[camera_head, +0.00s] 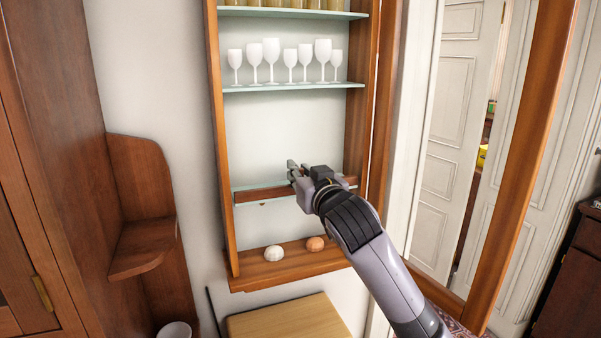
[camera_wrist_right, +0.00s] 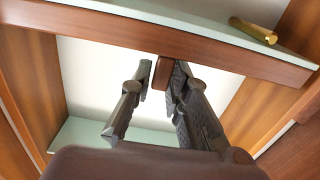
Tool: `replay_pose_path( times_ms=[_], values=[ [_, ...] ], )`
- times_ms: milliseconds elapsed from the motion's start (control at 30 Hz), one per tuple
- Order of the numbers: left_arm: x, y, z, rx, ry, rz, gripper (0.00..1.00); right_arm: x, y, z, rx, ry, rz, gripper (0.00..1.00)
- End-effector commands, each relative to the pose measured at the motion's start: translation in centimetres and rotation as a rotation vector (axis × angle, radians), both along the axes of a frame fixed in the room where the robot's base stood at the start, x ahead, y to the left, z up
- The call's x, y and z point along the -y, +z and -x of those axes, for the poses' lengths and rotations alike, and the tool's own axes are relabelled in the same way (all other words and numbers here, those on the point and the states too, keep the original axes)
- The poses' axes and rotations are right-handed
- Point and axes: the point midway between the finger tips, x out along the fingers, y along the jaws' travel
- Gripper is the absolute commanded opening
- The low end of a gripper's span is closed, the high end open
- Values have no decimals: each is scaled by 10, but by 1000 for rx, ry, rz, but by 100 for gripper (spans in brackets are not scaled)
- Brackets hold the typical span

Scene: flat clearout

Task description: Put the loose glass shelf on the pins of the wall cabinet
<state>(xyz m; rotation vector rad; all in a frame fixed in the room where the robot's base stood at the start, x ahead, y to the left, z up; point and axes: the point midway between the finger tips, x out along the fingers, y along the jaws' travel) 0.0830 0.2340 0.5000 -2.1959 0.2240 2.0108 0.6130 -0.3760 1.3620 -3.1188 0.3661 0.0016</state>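The wall cabinet (camera_head: 217,130) stands open in the head view. The loose glass shelf (camera_head: 258,186), with a brown wooden strip along its front, lies across its lower part. My right gripper (camera_head: 297,172) is at the middle of this strip. In the right wrist view its fingers (camera_wrist_right: 162,75) close around a small brown tab (camera_wrist_right: 163,70) on the strip (camera_wrist_right: 110,38). A brass pin (camera_wrist_right: 254,31) shows against the pale glass there; a small brass spot (camera_head: 263,204) shows below the shelf's left half. Contact with the pins is unclear. My left gripper is not in view.
White goblets (camera_head: 271,55) stand on the glass shelf above (camera_head: 300,87). Pale and orange-brown shell-like objects (camera_head: 274,253) (camera_head: 315,243) lie on the cabinet floor (camera_head: 290,267).

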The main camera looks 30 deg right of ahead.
Motion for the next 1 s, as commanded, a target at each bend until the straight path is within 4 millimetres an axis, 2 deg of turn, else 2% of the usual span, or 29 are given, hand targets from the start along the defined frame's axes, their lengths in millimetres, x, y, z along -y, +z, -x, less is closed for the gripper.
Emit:
replay_pose_path(
  times_ms=[200, 567, 767, 1000],
  values=[
    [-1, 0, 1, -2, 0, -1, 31, 0, 1, 0, 1, 0, 0, 32],
    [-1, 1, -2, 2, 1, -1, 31, 0, 4, 1, 3, 1, 1, 32],
    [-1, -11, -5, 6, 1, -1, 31, -8, 0, 28, 5, 3, 2, 32],
    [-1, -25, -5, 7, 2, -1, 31, -21, 1, 84, 7, 2, 3, 32]
  ],
)
